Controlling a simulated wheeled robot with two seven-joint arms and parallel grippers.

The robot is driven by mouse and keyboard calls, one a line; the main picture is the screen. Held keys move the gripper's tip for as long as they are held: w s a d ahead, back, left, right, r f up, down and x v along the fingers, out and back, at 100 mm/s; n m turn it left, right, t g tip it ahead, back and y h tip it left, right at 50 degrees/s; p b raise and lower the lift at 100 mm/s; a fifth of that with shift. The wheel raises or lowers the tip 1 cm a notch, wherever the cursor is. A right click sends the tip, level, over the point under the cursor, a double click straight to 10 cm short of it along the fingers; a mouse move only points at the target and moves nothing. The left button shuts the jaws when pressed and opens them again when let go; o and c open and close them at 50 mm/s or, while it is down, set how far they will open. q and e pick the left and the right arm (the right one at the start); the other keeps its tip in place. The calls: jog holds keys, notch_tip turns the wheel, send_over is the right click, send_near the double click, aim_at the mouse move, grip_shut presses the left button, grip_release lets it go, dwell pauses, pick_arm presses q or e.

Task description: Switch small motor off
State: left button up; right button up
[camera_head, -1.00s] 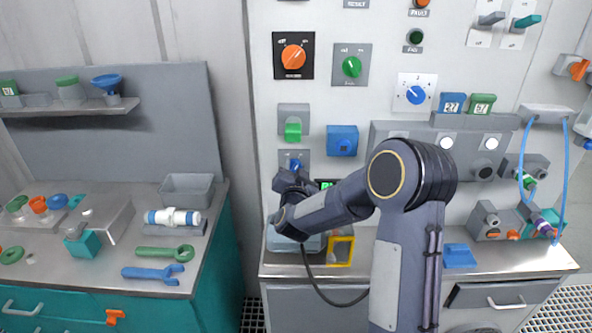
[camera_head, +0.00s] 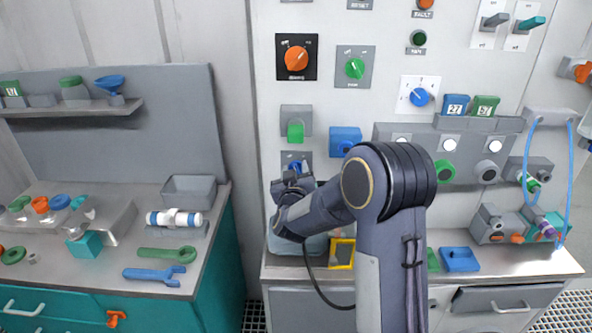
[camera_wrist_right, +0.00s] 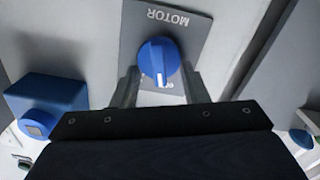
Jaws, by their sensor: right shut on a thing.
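The small motor's switch is a blue rotary knob (camera_wrist_right: 158,60) on a grey plate marked MOTOR (camera_wrist_right: 185,25), which appears upside down in the right wrist view. In the head view the knob (camera_head: 295,165) sits low on the panel, partly hidden by my gripper. My right gripper (camera_wrist_right: 160,84) has one finger on each side of the knob and is shut on it. In the head view my right gripper (camera_head: 291,180) is in front of the plate. The knob's position marks are not readable. My left gripper is not in view.
A blue box with a button (camera_head: 345,140) is right of the knob, and a green switch (camera_head: 295,132) is just above it. A clear bin and a yellow-framed item (camera_head: 341,252) stand on the counter below. My right arm covers the panel's lower middle.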

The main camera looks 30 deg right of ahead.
jog(key=shift+a+n, duration=0.15)
jog(key=shift+n, duration=1.05)
jog(key=shift+f, duration=0.1)
jog(key=o, duration=0.9)
jog(key=shift+o, duration=0.2)
jog(key=b+v, duration=0.1)
jog(key=v, duration=0.6)
jog(key=shift+s+a, duration=0.25)
jog(key=shift+s, duration=0.05)
